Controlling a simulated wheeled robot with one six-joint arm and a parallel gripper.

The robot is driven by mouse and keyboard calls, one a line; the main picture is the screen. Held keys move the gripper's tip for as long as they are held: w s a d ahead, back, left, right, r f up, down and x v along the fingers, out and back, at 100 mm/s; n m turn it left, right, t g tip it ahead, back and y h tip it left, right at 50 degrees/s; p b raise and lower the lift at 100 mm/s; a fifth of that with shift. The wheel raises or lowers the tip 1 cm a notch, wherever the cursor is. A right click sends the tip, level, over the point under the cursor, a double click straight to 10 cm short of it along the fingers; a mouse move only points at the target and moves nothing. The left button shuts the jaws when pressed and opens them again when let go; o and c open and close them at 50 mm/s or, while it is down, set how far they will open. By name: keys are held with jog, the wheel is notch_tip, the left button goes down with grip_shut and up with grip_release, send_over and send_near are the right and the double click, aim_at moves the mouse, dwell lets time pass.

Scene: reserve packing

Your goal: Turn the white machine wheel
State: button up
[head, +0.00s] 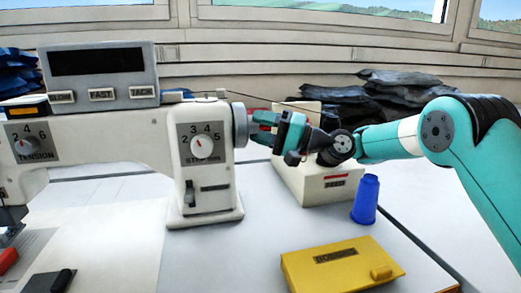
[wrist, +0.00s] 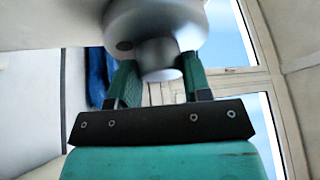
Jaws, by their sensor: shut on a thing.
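The white sewing machine (head: 110,135) stands at the left in the head view. Its grey wheel (head: 240,125) is on the right end of the machine. In the wrist view the wheel (wrist: 165,22) fills the top middle, with a small round dark mark on its face and a short knob (wrist: 160,62) sticking out towards me. My gripper (head: 258,127) reaches the wheel from the right. In the wrist view its green fingers (wrist: 158,78) stand either side of the knob, shut on it. The exact contact is partly hidden.
A cream box (head: 315,185) stands behind and below my gripper. A blue spool (head: 366,200) and a yellow case (head: 342,268) are on the table to the front right. A grey display unit (head: 98,75) sits atop the machine. Dark folded cloth (head: 400,95) lies at the back.

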jog(key=shift+n+b, duration=0.6)
jog(key=shift+b, duration=0.55)
jog(key=o, duration=0.9)
jog(key=shift+f, duration=0.15)
